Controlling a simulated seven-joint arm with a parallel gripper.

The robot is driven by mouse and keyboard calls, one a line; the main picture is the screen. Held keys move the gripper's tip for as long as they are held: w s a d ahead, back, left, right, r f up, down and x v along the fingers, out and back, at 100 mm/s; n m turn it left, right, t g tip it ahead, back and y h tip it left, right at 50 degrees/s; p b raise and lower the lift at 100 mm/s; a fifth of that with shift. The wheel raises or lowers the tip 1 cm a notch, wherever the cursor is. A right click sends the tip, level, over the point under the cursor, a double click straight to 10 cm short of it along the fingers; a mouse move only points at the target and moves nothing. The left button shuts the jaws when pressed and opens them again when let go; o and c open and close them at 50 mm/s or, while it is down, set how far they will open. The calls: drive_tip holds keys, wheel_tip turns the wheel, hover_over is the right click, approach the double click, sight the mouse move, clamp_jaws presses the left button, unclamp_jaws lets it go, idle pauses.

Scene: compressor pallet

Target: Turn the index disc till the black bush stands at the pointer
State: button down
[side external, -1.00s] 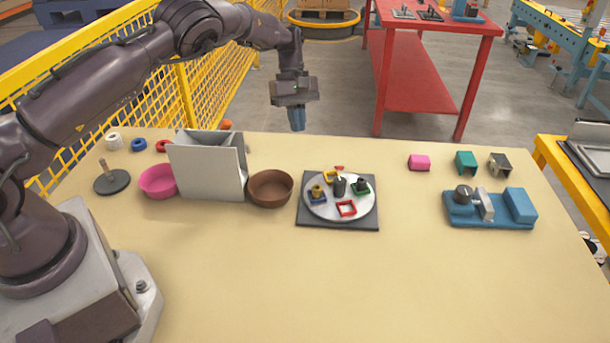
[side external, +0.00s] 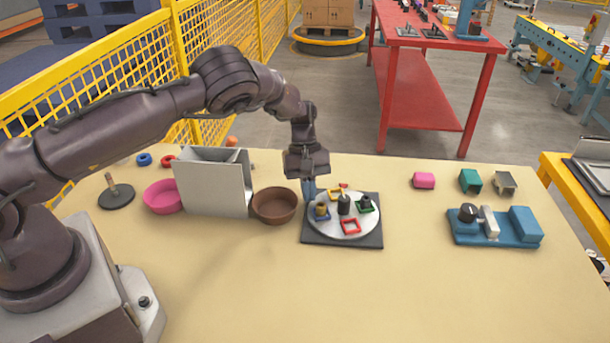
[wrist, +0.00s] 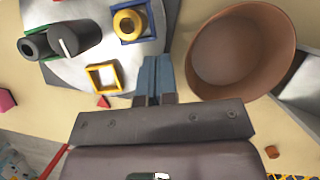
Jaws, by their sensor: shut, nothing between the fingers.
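The pale index disc (side external: 330,228) lies on a dark square plate (side external: 370,241). The black bush (side external: 365,202) stands in a green frame on its right; the wrist view shows it at upper left (wrist: 33,46). A brass bush (side external: 321,209) stands in a blue frame on the left. A yellow frame (wrist: 89,80) and a red frame (side external: 350,227) are empty. A dark post (side external: 344,206) stands at the centre. The red pointer (wrist: 103,102) is at the back rim, nearest the yellow frame. My gripper (wrist: 154,65) is shut and empty, low by the disc's back-left rim; contact is unclear.
A brown bowl (side external: 274,206) stands close left of the disc, beside my fingers. The front table is clear.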

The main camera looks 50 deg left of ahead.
sight(330, 234)
drive_tip(key=shift+s+d, duration=0.25)
drive_tip(key=shift+d, duration=0.2)
drive_tip(key=shift+s+d+r+n+t, duration=0.1)
drive_tip(key=shift+s+d+n+t, duration=0.2)
drive_tip(key=shift+n, duration=0.3)
drive_tip(key=shift+s+d+n+t, duration=0.2)
drive_tip(key=shift+s+n, duration=0.05)
drive_tip(key=shift+n, duration=0.35)
idle(0.4)
drive_tip(key=shift+s+d+n, duration=0.35)
drive_tip(key=shift+d+n, duration=0.05)
drive_tip(key=shift+n, duration=0.3)
drive_tip(key=shift+s+d+n+t, duration=0.25)
drive_tip(key=shift+d+n+t, duration=0.2)
drive_tip(key=shift+n, duration=0.3)
drive_tip(key=shift+s+d+n+t, duration=0.25)
drive_tip(key=shift+d+n+t, duration=0.15)
drive_tip(key=shift+n, duration=0.35)
drive_tip(key=shift+s+d+n+t, duration=0.25)
drive_tip(key=shift+d+n, duration=0.35)
drive_tip(key=shift+n, duration=0.4)
drive_tip(key=shift+d+n+t, duration=0.4)
drive_tip(key=shift+d+n, duration=0.2)
drive_tip(key=shift+n, duration=0.2)
drive_tip(key=shift+w+d+n+t+y, duration=0.1)
drive_tip(key=shift+d+n+t+y, duration=0.2)
drive_tip(key=shift+d+n, duration=0.6)
drive_tip(key=shift+d+n+t+y, duration=0.25)
drive_tip(key=shift+d+n, duration=0.2)
drive_tip(key=shift+n, duration=0.75)
